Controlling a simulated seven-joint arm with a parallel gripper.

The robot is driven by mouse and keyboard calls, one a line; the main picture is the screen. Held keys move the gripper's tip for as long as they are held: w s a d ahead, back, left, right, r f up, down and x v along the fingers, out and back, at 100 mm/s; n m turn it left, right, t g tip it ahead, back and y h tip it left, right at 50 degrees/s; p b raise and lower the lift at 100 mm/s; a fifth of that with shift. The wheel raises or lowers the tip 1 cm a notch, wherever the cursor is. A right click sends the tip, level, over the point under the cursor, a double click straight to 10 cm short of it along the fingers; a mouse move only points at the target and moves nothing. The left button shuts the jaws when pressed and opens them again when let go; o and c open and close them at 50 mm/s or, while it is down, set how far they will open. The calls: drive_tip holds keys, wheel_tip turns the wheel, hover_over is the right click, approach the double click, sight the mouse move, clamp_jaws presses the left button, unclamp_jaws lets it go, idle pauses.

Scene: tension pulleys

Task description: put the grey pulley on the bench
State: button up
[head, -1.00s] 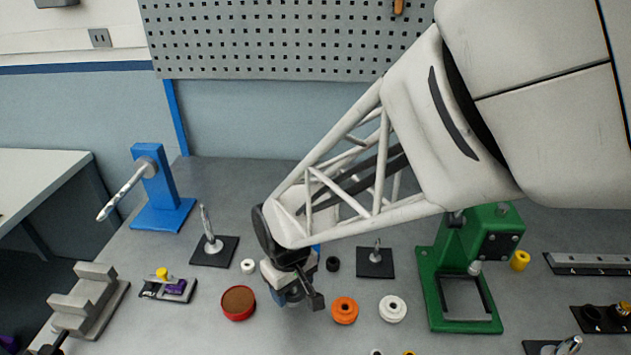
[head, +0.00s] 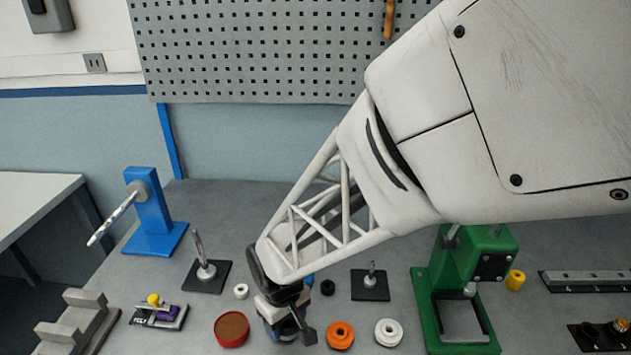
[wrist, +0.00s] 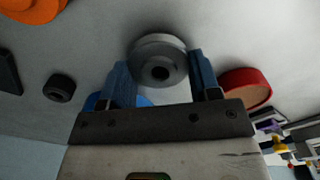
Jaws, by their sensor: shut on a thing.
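In the head view my gripper (head: 290,328) hangs low over the bench (head: 215,200), between a red round container and an orange pulley. The grey pulley is hidden by my gripper in the head view. I cannot tell whether its underside touches the bench.
The red container (head: 232,328) is close left of my gripper, the orange pulley (head: 340,334) close right, a white pulley (head: 388,332) beyond it. A black spacer (head: 327,287) and part of a blue object (head: 309,281) lie behind. A green stand (head: 455,290) is further right.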

drive_tip(key=shift+f, duration=0.1)
drive_tip(key=o, duration=0.9)
drive_tip(key=shift+o, duration=0.2)
wheel_tip(320, 180, up, 12)
idle(0.4)
idle(0.7)
